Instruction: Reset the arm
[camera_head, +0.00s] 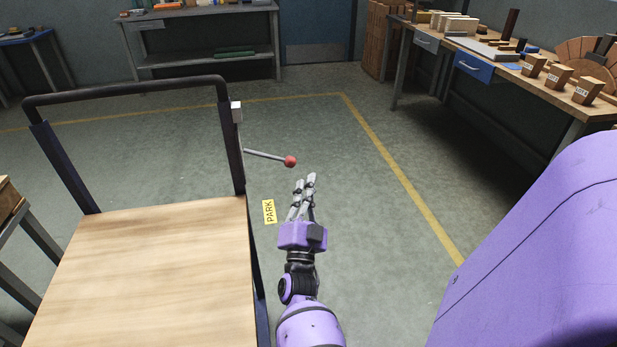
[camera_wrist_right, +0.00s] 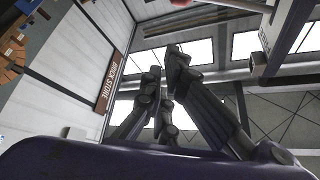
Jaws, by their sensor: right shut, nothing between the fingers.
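My right gripper (camera_head: 304,184) reaches forward past the right side of a cart in the head view. Its fingers are together with nothing between them, and they also show in the right wrist view (camera_wrist_right: 165,75). A grey lever with a red ball knob (camera_head: 290,161) sticks out to the right from the cart's upright post. The fingertips are just below the knob in the picture, apart from it. A yellow PARK label (camera_head: 268,212) is left of the gripper. My left gripper is not in view.
The cart has a bare wooden top (camera_head: 150,265) and a dark push handle (camera_head: 125,90). A workbench (camera_head: 490,70) with wooden blocks stands at the right. A grey table (camera_head: 205,12) stands at the back. The floor between them is clear, with a yellow line (camera_head: 395,170).

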